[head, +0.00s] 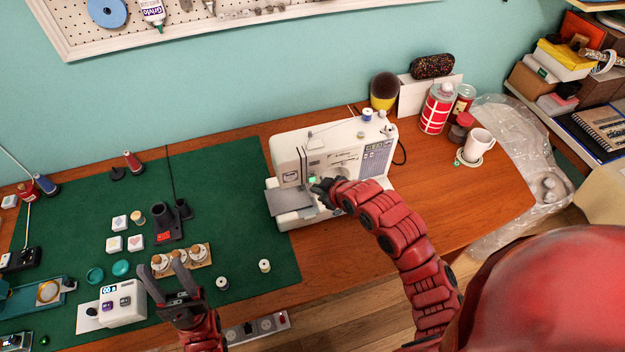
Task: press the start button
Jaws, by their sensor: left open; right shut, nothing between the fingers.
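A white sewing machine (290,150) stands on the wooden table, with its base partly on the green mat. A small bright green spot (312,180), which looks like the start button, shows on the machine's front. My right gripper (315,187) is shut and empty right at this green spot; I cannot tell whether it touches it. The gripper and red arm hide part of the machine's lower front. My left gripper (161,268) is open and empty over the front of the mat, well left of the machine, beside a wooden rack of spools.
The green mat (215,185) holds the spool rack (182,262), a white device with a display (122,303), white tiles and loose spools. A white mug (478,142) and a red-and-white tin (437,110) stand at the back right.

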